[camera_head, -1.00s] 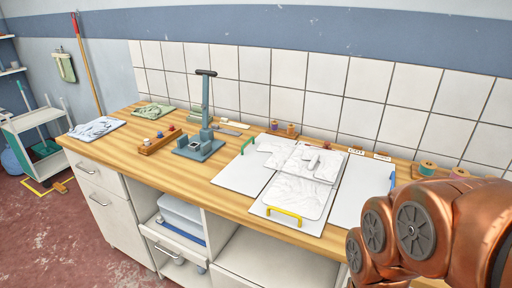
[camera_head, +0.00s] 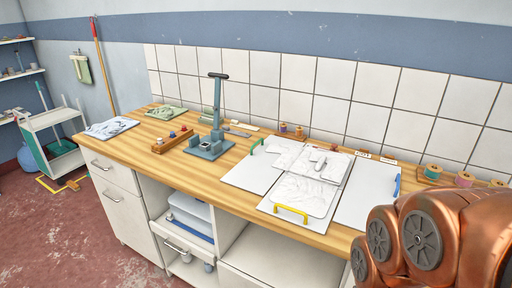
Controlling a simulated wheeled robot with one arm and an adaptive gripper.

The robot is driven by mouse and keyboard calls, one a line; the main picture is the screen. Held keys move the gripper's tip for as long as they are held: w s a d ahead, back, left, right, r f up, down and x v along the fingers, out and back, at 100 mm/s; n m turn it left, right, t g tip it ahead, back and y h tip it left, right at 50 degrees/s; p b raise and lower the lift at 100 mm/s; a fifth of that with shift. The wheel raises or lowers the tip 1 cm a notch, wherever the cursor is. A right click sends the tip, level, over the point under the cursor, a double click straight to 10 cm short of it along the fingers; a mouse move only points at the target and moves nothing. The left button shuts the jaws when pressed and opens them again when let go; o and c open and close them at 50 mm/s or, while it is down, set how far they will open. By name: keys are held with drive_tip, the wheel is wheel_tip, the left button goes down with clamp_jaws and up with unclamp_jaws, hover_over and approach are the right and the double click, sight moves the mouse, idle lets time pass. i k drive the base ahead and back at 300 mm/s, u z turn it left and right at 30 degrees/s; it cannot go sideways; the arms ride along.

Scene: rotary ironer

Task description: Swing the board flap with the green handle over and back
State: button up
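The folding board (camera_head: 243,176) lies flat on the wooden worktop, with white panels to the left, middle and right. The green handle (camera_head: 256,146) stands at the far left edge of the left flap. A yellow handle (camera_head: 291,213) is at the front of the middle panel, and a blue handle (camera_head: 397,185) is at the right flap's outer edge. A white crumpled garment (camera_head: 304,188) lies over the middle, partly reaching onto the left flap. My copper-coloured arm fills the lower right corner; my gripper is not in view.
A blue press stand (camera_head: 210,147) and a wooden tray with small knobs (camera_head: 172,141) stand left of the board. Folded cloths (camera_head: 111,128) lie further left. Thread spools (camera_head: 464,179) stand at the back right by the tiled wall. Open shelves lie under the worktop.

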sight(255, 174)
drive_tip(key=z, duration=0.35)
drive_tip(key=k, duration=0.15)
drive_tip(key=u, duration=0.95)
drive_tip(key=i, duration=1.05)
drive_tip(key=z, duration=0.15)
